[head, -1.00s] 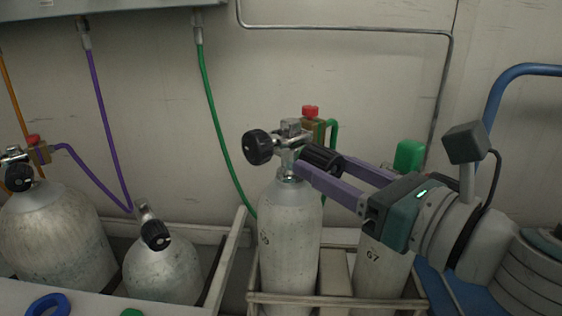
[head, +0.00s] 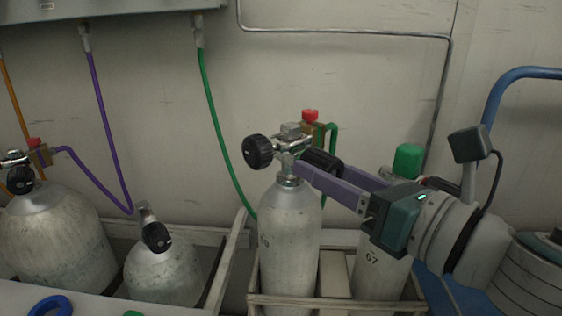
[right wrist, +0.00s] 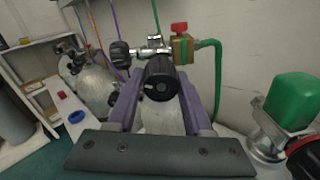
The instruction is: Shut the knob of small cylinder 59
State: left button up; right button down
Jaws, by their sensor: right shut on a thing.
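The grey-white cylinder (head: 289,235) stands upright in a low crate. Its number sits near its left edge and reads only in part. Its valve has a black knob on the left (head: 258,151) and another black knob on the right (head: 322,161). My right gripper (head: 318,169) is shut on the right knob, one finger on each side. In the right wrist view this knob (right wrist: 161,78) sits between the purple fingers, with the cylinder below. My left gripper is not in view.
A regulator with a red cap (head: 310,115) and green hose is on the valve's far side. A cylinder marked 67 with a green cap (head: 408,158) stands close under my right gripper. Two cylinders (head: 55,235) (head: 165,270) stand at left. The wall is behind.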

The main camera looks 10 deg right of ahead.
jog(key=m+p, duration=0.1)
jog(key=m, duration=0.3)
jog(key=shift+r+m, duration=0.15)
jog(key=shift+m, duration=0.15)
jog(key=m+p, duration=0.1)
jog(key=m, duration=0.2)
jog(key=shift+m+p, duration=0.3)
jog(key=shift+p, duration=0.1)
jog(key=m+p, duration=0.1)
jog(key=m, duration=0.3)
jog(key=shift+p, duration=0.3)
jog(key=m+p, duration=0.1)
jog(key=m, duration=0.2)
jog(key=shift+m+g, duration=0.3)
jog(key=shift+m, duration=0.1)
jog(key=m+p, duration=0.1)
jog(key=m, duration=0.2)
jog(key=shift+y, duration=0.3)
jog(key=m, duration=0.3)
jog(key=shift+m+p, duration=0.3)
jog(key=shift+m, duration=0.1)
jog(key=m, duration=0.3)
jog(key=shift+d+m, duration=0.1)
jog(key=shift+m, duration=2.3)
